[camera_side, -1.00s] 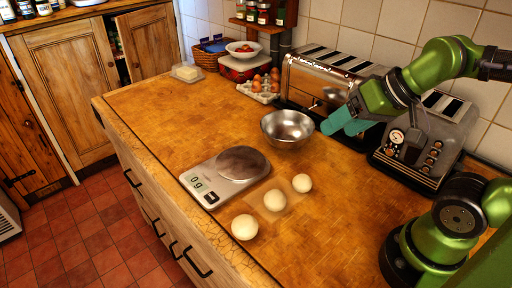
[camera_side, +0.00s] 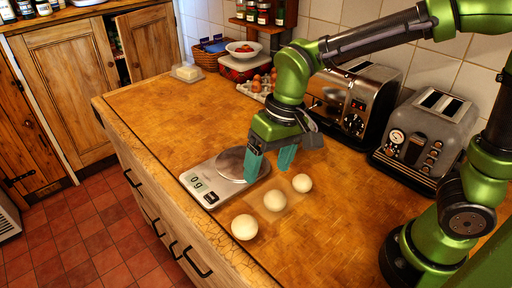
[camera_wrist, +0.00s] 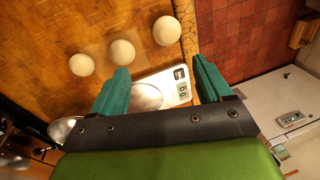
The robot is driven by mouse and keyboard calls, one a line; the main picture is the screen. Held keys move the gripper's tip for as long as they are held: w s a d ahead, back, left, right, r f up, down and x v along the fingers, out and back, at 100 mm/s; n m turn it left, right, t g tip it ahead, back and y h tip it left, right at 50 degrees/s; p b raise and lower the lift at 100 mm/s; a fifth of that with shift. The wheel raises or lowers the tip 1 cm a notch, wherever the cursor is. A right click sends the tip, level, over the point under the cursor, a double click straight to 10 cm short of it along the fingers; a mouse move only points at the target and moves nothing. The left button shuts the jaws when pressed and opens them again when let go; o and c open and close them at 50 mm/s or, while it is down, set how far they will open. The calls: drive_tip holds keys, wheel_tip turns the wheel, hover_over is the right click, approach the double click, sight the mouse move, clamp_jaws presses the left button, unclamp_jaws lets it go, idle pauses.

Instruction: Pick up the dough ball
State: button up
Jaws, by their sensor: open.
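Three pale dough balls lie in a row on the wooden counter: a front one (camera_side: 244,227), a middle one (camera_side: 275,200) and a back one (camera_side: 302,183). In the wrist view they are the ball near the counter edge (camera_wrist: 166,31), the middle ball (camera_wrist: 121,52) and the far ball (camera_wrist: 82,64). My gripper (camera_side: 270,168) is open and empty, with teal fingers pointing down. It hangs over the right side of the kitchen scale (camera_side: 207,182), behind the balls. The wrist view shows the fingers (camera_wrist: 158,82) apart, with the scale between them and the balls beyond.
The scale has a round metal plate and a digital display. The steel bowl (camera_wrist: 62,128) is behind my gripper. Two toasters (camera_side: 350,100) (camera_side: 430,135) stand along the tiled wall. An egg carton (camera_side: 258,87) and a butter dish (camera_side: 186,72) sit farther back. The counter's left middle is clear.

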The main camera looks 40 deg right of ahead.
sight(247, 220)
drive_tip(key=shift+m+g, duration=0.3)
drive_tip(key=a+f, duration=0.1)
drive_tip(key=f, duration=0.4)
drive_tip(key=w+a+f, duration=0.1)
drive_tip(key=a+f, duration=0.1)
drive_tip(key=f, duration=0.4)
drive_tip(key=w+a+f, duration=0.1)
drive_tip(key=f, duration=0.4)
drive_tip(key=shift+a+f, duration=0.3)
drive_tip(key=shift+f, duration=0.05)
drive_tip(key=c, duration=0.5)
